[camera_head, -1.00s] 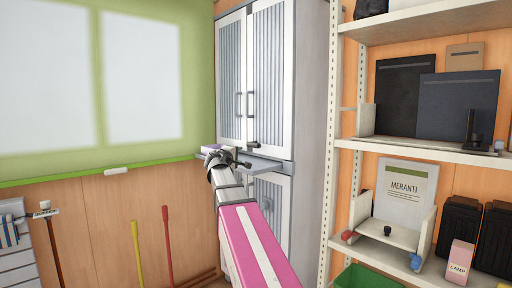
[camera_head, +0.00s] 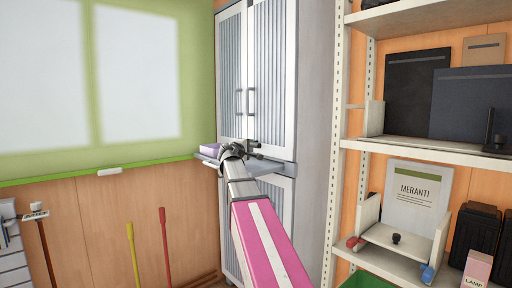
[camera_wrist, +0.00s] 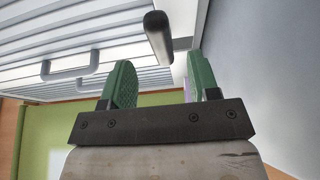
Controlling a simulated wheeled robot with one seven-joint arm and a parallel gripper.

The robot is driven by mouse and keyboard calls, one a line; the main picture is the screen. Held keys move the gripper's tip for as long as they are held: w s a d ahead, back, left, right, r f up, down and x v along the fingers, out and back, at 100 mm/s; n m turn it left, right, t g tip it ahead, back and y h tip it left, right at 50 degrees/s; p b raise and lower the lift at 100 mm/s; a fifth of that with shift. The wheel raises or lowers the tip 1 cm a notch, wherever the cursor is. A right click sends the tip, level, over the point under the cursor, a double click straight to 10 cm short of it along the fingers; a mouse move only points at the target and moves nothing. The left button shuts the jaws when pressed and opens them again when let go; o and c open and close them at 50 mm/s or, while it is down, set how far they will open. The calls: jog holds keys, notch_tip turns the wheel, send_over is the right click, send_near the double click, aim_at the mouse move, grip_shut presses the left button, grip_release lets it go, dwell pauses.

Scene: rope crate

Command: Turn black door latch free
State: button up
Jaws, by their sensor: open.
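The grey-white cabinet (camera_head: 262,60) has two ribbed doors with grey pull handles (camera_head: 251,101). The black door latch (camera_wrist: 158,38) shows in the wrist view as a dark bar, seen nearly end-on, at the door's edge. My gripper (camera_wrist: 159,68) is open, with one green finger on each side of the latch's line and an empty gap between them. I cannot tell whether the latch reaches between the fingertips. In the head view my gripper (camera_head: 255,149) is at the cabinet front, below the handles, and largely covers the latch.
A grey ledge (camera_head: 270,167) juts out under the upper doors, with a lilac item (camera_head: 208,150) at its left. An open shelf unit (camera_head: 340,150) with boards and boxes stands close on the right. Long-handled tools (camera_head: 164,245) lean on the left wall.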

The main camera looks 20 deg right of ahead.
aim_at(254, 146)
jog(key=x, duration=0.7)
grip_shut()
